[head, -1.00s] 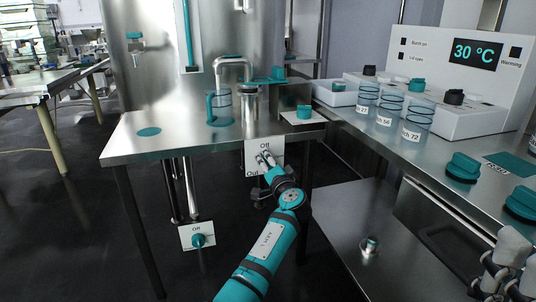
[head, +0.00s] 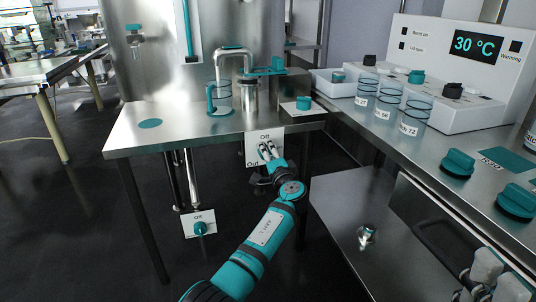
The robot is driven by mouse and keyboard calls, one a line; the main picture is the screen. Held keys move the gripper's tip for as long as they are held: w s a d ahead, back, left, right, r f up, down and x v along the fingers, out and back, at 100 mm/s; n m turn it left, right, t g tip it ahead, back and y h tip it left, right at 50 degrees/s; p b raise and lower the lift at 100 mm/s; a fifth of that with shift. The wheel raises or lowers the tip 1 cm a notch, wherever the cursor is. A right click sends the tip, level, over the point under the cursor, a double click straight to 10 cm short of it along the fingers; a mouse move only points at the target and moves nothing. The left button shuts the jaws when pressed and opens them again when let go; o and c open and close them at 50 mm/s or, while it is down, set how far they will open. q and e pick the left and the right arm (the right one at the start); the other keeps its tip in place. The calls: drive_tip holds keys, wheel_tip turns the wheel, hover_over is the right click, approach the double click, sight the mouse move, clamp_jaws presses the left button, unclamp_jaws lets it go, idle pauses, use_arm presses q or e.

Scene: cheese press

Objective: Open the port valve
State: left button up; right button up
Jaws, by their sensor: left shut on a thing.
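A white plate (head: 279,136) marked "Off" at the top and "Out" at lower left hangs on the front edge of the steel table. My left gripper (head: 268,150) is at this plate, its pale fingers closed on the valve handle there. The fingers hide the handle, so its exact angle cannot be told. A second white plate (head: 187,227) marked "Off", with a teal knob (head: 200,228), sits low between the table legs. My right gripper (head: 496,280) shows only in part at the lower right corner, and its opening cannot be told.
The steel table (head: 175,140) carries a glass vessel (head: 221,98), a metal cylinder (head: 250,95) and a teal lever (head: 265,71). A counter (head: 465,140) on the right holds several labelled glass jars and teal knobs. A low steel shelf (head: 350,205) lies below it. The dark floor at left is clear.

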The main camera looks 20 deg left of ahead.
use_arm(q)
drive_tip(key=shift+r, duration=0.1)
drive_tip(key=o, duration=1.2)
drive_tip(key=shift+d, duration=0.1)
drive_tip(key=v, duration=1.2)
